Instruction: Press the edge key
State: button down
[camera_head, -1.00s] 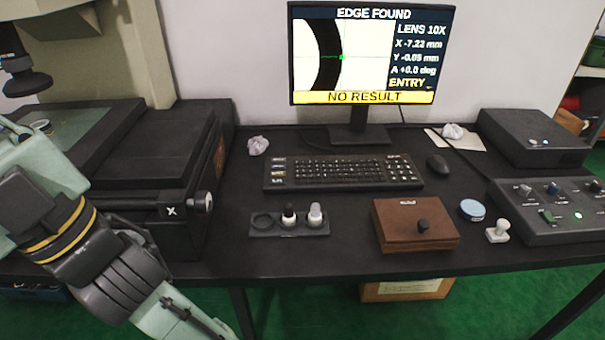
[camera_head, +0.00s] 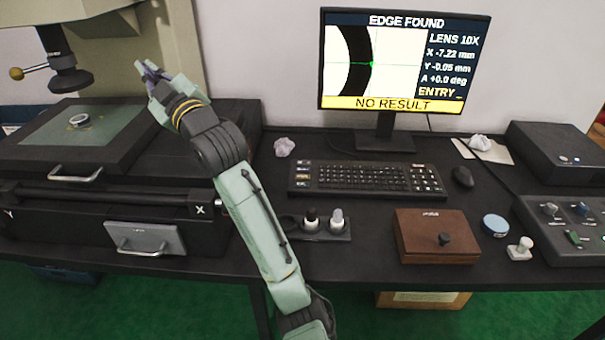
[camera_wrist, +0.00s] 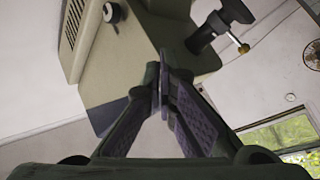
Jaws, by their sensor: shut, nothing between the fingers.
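The black keyboard (camera_head: 370,181) lies on the table in front of the monitor. A short column of marked keys (camera_head: 303,177) is at its left end; their labels are too small to read, so I cannot tell which is the edge key. The monitor (camera_head: 405,60) reads "EDGE FOUND", with "NO RESULT" on a yellow bar. My gripper (camera_head: 147,70) is raised at the upper left, beside the measuring machine's column and far from the keyboard. In the wrist view my gripper (camera_wrist: 163,80) is shut and empty, pointing toward the machine's upper body.
The measuring machine (camera_head: 60,150) with a ring on its glass stage fills the left. A lens rack (camera_head: 325,238), wooden box (camera_head: 435,250), stamp (camera_head: 520,248), blue round tin (camera_head: 495,224), mouse (camera_head: 463,177) and control box (camera_head: 570,225) stand on the table. Crumpled paper (camera_head: 283,147) lies left of the keyboard.

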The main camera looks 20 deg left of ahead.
jog(key=w+d+f+h, duration=0.35)
jog(key=w+f, duration=0.35)
jog(key=w, duration=0.3)
jog(key=g+h+p, duration=0.3)
jog(key=g+h, duration=0.2)
jog(key=h, duration=0.3)
send_over(301, 178)
notch_tip(301, 178, down, 18)
jog(key=shift+r+n, duration=0.1)
jog(key=shift+n, duration=0.2)
jog(key=shift+b, duration=0.3)
jog(key=shift+f+b, duration=2.75)
jog(key=shift+f, duration=1.6)
jog(key=shift+f, duration=0.1)
jog(key=shift+f, duration=0.35)
